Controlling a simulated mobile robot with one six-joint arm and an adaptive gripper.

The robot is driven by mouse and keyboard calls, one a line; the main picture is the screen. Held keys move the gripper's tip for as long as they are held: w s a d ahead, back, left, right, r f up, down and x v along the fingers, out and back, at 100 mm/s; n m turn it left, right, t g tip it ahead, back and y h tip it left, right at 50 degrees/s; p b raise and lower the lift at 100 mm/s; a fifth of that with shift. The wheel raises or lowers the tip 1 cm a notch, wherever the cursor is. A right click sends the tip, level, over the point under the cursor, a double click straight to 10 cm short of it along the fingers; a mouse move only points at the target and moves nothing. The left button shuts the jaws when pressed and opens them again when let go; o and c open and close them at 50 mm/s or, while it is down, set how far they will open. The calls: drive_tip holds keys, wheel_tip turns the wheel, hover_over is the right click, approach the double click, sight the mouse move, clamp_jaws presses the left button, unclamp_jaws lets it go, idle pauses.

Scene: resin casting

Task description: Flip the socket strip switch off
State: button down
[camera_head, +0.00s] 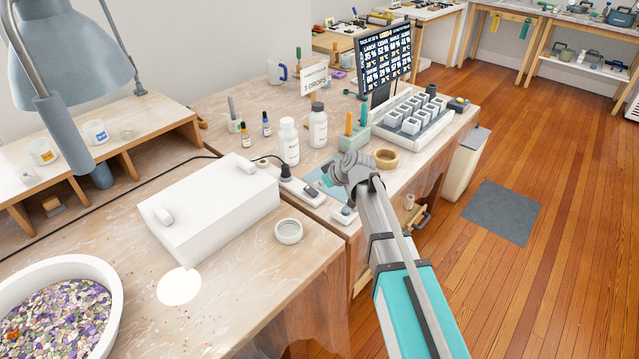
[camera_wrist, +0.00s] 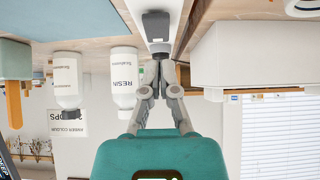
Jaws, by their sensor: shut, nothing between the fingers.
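The white socket strip (camera_head: 298,186) lies on the bench beside the white box in the head view. A dark rocker switch (camera_head: 311,191) sits towards its near end, and a black plug (camera_head: 286,173) stands further along it. My gripper (camera_head: 347,165) is above the bench, right of the strip in the picture. In the upside-down wrist view, the dark switch (camera_wrist: 156,25) shows on the strip just beyond the gripper's fingertips (camera_wrist: 161,55). The fingers are shut and empty. I cannot tell the exact gap to the switch or which way it is tilted.
A white box (camera_head: 210,210) flanks the strip on the left. Two white bottles (camera_head: 288,141) (camera_head: 318,126) stand behind it. A round lid (camera_head: 288,231) lies in front. A tan ring (camera_head: 386,158) and a mould tray (camera_head: 415,120) are to the right.

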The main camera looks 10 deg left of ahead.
wheel_tip(320, 180, up, 2)
drive_tip(key=shift+s+d+p, duration=0.1)
drive_tip(key=shift+s+p, duration=0.05)
drive_tip(key=shift+p, duration=0.5)
drive_tip(key=s+d+f+p+v, duration=0.1)
drive_tip(key=p+v, duration=0.4)
drive_tip(key=v, duration=0.4)
drive_tip(key=shift+d, duration=0.4)
drive_tip(key=shift+f, duration=0.15)
drive_tip(key=s+d+m+g+h+p, duration=0.2)
drive_tip(key=s+d+m, duration=0.4)
drive_tip(key=d, duration=0.6)
drive_tip(key=s+d+r+m+g+h+p, duration=0.1)
drive_tip(key=s+d+m+h+p, duration=0.3)
drive_tip(key=s+d, duration=0.7)
drive_tip(key=shift+d+m+g+h+p, duration=0.3)
drive_tip(key=shift+d+m+g+h, duration=0.45)
drive_tip(key=shift+d+m, duration=0.2)
